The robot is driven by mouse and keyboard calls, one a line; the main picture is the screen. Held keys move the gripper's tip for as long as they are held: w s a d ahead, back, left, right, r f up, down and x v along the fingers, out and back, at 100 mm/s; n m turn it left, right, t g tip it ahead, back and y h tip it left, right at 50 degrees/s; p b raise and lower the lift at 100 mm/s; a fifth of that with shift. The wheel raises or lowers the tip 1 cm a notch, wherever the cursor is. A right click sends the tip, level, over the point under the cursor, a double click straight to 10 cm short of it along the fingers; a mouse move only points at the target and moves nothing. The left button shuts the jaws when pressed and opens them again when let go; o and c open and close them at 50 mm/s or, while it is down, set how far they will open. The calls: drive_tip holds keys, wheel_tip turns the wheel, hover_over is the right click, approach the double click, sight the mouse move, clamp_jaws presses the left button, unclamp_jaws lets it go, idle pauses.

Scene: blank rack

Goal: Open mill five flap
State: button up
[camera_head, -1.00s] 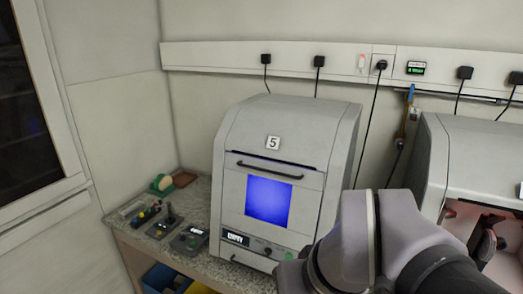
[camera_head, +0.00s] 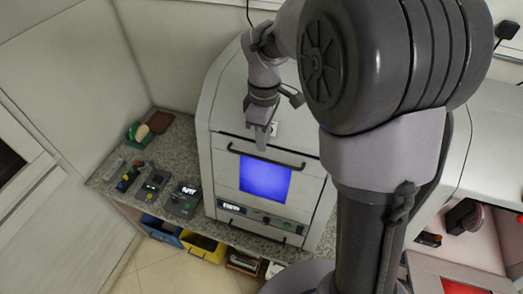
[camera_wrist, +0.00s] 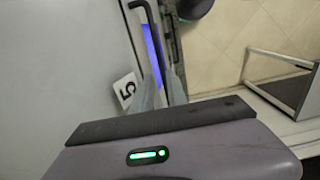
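Mill five (camera_head: 212,150) is a grey machine with a blue-lit window (camera_head: 265,178) in its front flap (camera_head: 308,185). A dark bar handle (camera_head: 288,161) runs across the flap's top and also shows in the wrist view (camera_wrist: 139,6). The flap looks shut. My gripper (camera_head: 261,148) points down in front of the mill, its tips overlapping the handle's middle in the head view. Contact with the handle cannot be told. The "5" label (camera_wrist: 126,88) is beside the fingers.
A second machine (camera_head: 487,130) with an open front stands at the right, partly behind my arm. Small control boxes (camera_head: 183,202) stand on the speckled counter (camera_head: 181,150) left of the mill. Blue (camera_head: 162,230) and yellow (camera_head: 203,247) bins sit below.

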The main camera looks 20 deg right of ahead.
sight(263, 159)
drive_tip(key=f, duration=0.4)
drive_tip(key=shift+s+a+f, duration=0.1)
drive_tip(key=shift+s+f, duration=0.2)
drive_tip(key=shift+s, duration=0.1)
drive_tip(key=shift+w+f, duration=0.25)
drive_tip(key=shift+f, duration=0.25)
drive_tip(key=shift+s, duration=0.1)
drive_tip(key=shift+r, duration=0.1)
drive_tip(key=shift+c, duration=0.2)
clamp_jaws()
